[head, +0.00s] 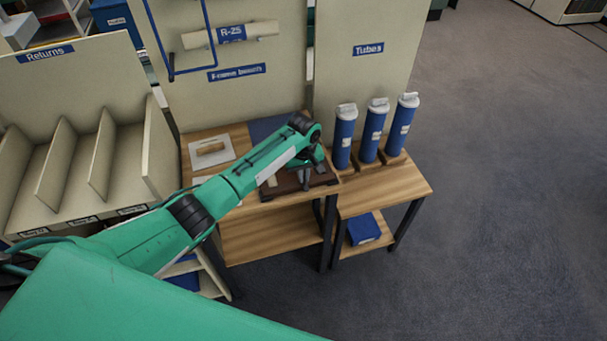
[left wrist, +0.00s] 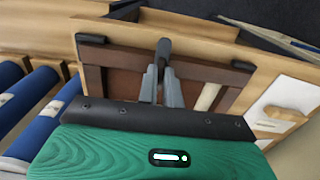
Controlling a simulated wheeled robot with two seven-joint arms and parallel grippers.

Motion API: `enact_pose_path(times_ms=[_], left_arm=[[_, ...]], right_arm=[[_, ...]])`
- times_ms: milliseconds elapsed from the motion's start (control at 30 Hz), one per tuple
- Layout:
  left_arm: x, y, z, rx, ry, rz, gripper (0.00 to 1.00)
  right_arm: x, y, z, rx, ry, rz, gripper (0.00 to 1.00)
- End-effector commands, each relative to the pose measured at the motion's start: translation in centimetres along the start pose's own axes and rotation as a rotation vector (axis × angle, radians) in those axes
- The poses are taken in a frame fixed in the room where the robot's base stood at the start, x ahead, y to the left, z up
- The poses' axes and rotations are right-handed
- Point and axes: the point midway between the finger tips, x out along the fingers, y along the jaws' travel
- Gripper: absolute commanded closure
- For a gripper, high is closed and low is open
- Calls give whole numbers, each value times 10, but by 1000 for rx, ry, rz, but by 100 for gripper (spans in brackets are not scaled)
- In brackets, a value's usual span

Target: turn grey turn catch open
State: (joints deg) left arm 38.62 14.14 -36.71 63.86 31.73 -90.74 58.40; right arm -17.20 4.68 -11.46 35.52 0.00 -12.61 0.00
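A dark brown frame (head: 284,190) lies on the wooden bench; its brown back and dark border (left wrist: 112,62) fill the middle of the left wrist view. A narrow grey piece (left wrist: 163,48), which looks like the grey turn catch, stands at the frame's edge. My left gripper (head: 305,186) points down over the frame. In the left wrist view its two grey fingers (left wrist: 161,78) sit on either side of the grey piece, close to it; whether they press on it I cannot tell. Small dark pieces (left wrist: 92,38) show near the frame's corners. My right gripper is not in view.
Blue tubes (head: 373,131) stand upright on the bench just right of the frame. A white board with a wooden block (head: 209,149) lies to the left. A sign panel (head: 236,72) rises behind. A returns rack (head: 72,165) stands further left. Open floor lies at right.

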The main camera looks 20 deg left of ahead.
Motion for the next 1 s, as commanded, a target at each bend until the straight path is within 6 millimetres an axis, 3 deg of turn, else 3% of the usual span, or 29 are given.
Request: enact_pose_path(times_ms=[467, 1000], left_arm=[[-4, 0, 1, -68, -3, 0, 100], [-5, 1, 1, -520, -5, 0, 100]], right_arm=[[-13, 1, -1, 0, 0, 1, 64], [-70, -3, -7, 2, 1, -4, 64]])
